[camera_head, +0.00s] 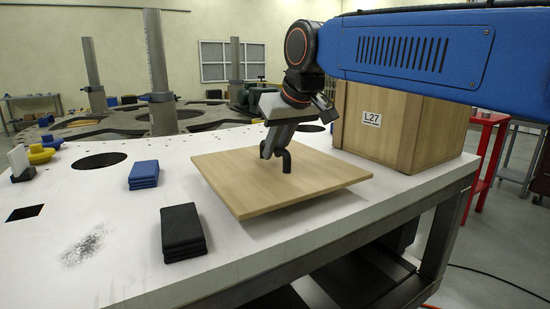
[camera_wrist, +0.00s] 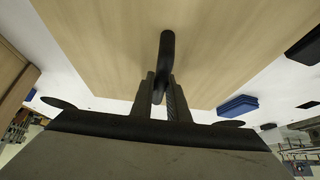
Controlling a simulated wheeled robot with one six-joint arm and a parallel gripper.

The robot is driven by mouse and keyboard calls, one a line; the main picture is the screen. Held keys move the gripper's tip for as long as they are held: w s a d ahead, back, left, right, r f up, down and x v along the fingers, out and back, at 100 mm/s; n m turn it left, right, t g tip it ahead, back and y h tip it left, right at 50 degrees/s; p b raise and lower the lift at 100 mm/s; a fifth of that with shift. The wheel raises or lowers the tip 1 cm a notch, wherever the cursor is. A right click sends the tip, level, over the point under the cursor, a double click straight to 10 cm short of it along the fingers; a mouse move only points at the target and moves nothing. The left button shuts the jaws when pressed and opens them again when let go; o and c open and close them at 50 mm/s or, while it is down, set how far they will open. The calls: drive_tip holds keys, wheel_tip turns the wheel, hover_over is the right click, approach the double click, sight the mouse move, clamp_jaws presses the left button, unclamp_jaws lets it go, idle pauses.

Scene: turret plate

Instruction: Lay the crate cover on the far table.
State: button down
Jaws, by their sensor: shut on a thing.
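The crate cover (camera_head: 300,188) is a flat square light-wood board with a black handle (camera_head: 286,162) standing up from its middle. My gripper (camera_head: 277,152) is shut on that handle, and my arm reaches in from the upper right. The cover is over the white table plate, with a shadow under its near edge; I cannot tell for certain whether it touches the plate. The wrist view shows the jaws (camera_wrist: 163,97) closed around the black handle above the board (camera_wrist: 120,45). The wooden crate (camera_head: 390,128) labelled L27 stands at the right end of the plate, its top partly behind my arm.
A blue stack (camera_head: 143,175) and a black stack (camera_head: 183,232) lie left of the cover. Yellow pieces (camera_head: 40,155) sit at the far left. The white plate (camera_head: 100,210) has several cut-outs. A red stand (camera_head: 485,150) is at right. Grey posts (camera_head: 160,75) rise behind.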

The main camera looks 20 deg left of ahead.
sight(275, 165)
drive_tip(key=shift+f, duration=1.2)
drive_tip(key=shift+f, duration=0.2)
drive_tip(key=c, duration=1.7)
unclamp_jaws()
drive_tip(key=shift+f, duration=0.1)
drive_tip(key=shift+r, duration=0.25)
drive_tip(key=v, duration=1.2)
